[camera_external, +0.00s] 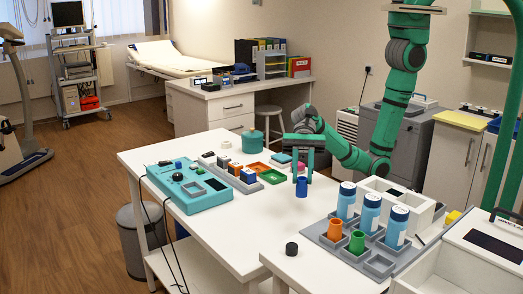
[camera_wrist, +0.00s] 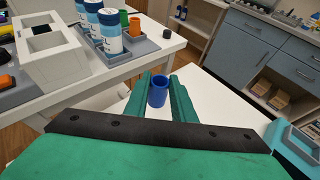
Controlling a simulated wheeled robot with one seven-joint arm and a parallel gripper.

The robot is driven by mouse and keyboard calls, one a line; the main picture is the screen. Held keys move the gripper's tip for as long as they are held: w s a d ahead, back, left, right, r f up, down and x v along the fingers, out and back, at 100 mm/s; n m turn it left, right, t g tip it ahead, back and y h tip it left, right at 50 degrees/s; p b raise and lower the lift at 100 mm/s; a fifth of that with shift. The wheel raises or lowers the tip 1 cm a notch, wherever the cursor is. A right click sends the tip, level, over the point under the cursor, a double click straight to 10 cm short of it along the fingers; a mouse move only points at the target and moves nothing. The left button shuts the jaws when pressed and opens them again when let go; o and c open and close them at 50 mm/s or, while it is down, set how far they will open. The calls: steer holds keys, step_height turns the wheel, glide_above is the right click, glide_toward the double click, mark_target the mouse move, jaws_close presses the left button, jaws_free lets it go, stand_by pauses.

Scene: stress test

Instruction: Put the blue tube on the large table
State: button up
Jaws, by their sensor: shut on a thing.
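The blue tube (camera_external: 301,187) is a small open-topped cup shape. In the wrist view the blue tube (camera_wrist: 158,92) stands upright between the two green fingers of my gripper (camera_wrist: 161,98). In the external view my gripper (camera_external: 303,172) points down over the white large table (camera_external: 225,222), shut on the tube. The tube is low over the table's right part; I cannot tell whether its bottom touches the top. The table top also shows under the tube in the wrist view (camera_wrist: 222,112).
A second white table (camera_external: 310,272) at the front right bears a grey rack (camera_external: 322,240) with blue bottles and an orange and a green cup. A black cap (camera_external: 291,249) lies beside it. A teal device (camera_external: 187,189), small boxes and trays stand farther left.

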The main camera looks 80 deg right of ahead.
steer(key=shift+f, duration=4)
steer(key=shift+f, duration=0.1)
steer(key=o, duration=1)
steer(key=v, duration=1.2)
